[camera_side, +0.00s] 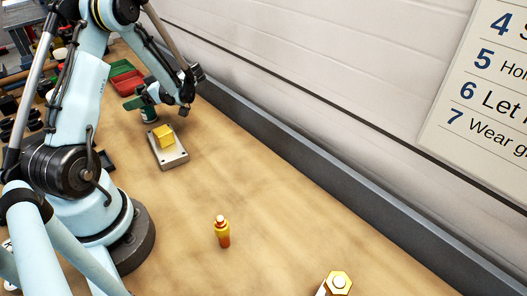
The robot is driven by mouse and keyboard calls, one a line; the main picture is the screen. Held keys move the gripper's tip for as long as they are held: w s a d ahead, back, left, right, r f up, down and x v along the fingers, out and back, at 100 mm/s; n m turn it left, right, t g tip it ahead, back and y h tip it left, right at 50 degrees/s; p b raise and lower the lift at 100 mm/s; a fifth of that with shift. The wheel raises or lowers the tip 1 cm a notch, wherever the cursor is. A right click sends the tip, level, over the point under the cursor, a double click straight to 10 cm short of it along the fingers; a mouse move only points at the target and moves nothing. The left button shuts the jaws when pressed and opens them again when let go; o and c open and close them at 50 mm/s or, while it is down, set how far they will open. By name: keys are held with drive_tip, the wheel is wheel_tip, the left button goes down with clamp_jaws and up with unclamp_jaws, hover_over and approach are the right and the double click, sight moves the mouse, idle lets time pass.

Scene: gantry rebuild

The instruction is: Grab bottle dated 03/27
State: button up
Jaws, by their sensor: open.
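A yellow block (164,136) sits on a grey metal plate (173,160) near my gripper. A green tool (146,108) and red and green bins (123,78) are behind. A yellow hexagonal piece (340,282) is at the bottom. A dark ledge (330,178) runs along the wall.

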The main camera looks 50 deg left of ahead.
drive_tip(key=c, duration=1.1)
drive_tip(key=shift+c, duration=0.2)
